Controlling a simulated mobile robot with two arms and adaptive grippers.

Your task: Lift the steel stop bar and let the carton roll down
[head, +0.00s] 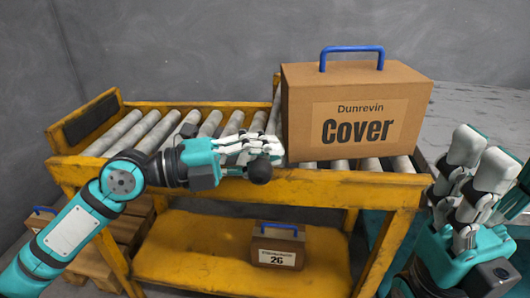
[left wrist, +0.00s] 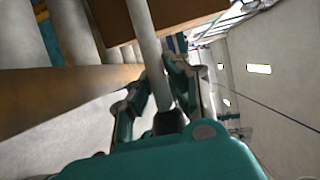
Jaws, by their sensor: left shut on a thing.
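The carton (head: 365,85) is a brown box with a blue handle, marked "Dunrevin Cover". It sits on the right part of the roller conveyor (head: 300,184). The grey steel stop bar (head: 276,112) lies across the rollers, just left of the carton; a dark knob (head: 260,171) is on its near end. My left gripper (head: 262,147) is shut on the bar near this knob and hides part of it. The left wrist view shows the bar (left wrist: 149,45) between my fingers, with the carton (left wrist: 112,20) beside it. My right gripper (head: 480,157) is apart from everything, its fingers spread and empty.
The rollers (head: 150,130) left of the bar are clear up to a dark-padded end stop (head: 90,118). A small carton marked 26 (head: 277,245) sits on the yellow lower shelf (head: 200,250). Another small box (head: 40,218) and pallets stand at the left.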

